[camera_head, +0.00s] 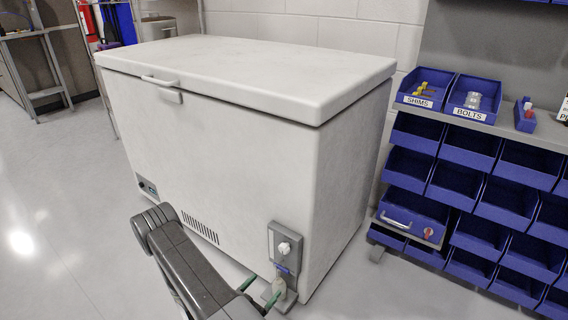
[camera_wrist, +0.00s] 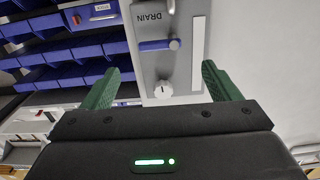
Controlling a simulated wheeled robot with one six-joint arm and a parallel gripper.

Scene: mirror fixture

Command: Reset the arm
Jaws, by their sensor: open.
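My gripper (camera_head: 260,291) is open at the lower right front of the white chest freezer (camera_head: 215,150). Its two green fingers also show in the wrist view (camera_wrist: 160,67), apart, with nothing held between them. Ahead of them in that view is a grey panel (camera_wrist: 188,70), seen upside down and marked DRAIN. It carries a white round knob (camera_wrist: 163,90) and a blue bar (camera_wrist: 160,45). The knob appears between the fingers in the picture, but I cannot tell the distance. In the head view the panel's knob (camera_head: 284,248) is above the fingers.
Right of the freezer stands a rack of blue bins (camera_head: 470,195), with open trays labelled SHIMS (camera_head: 420,90) and BOLTS (camera_head: 470,100) on its shelf. The freezer lid (camera_head: 250,70) is closed. The floor (camera_head: 60,220) at the left is clear.

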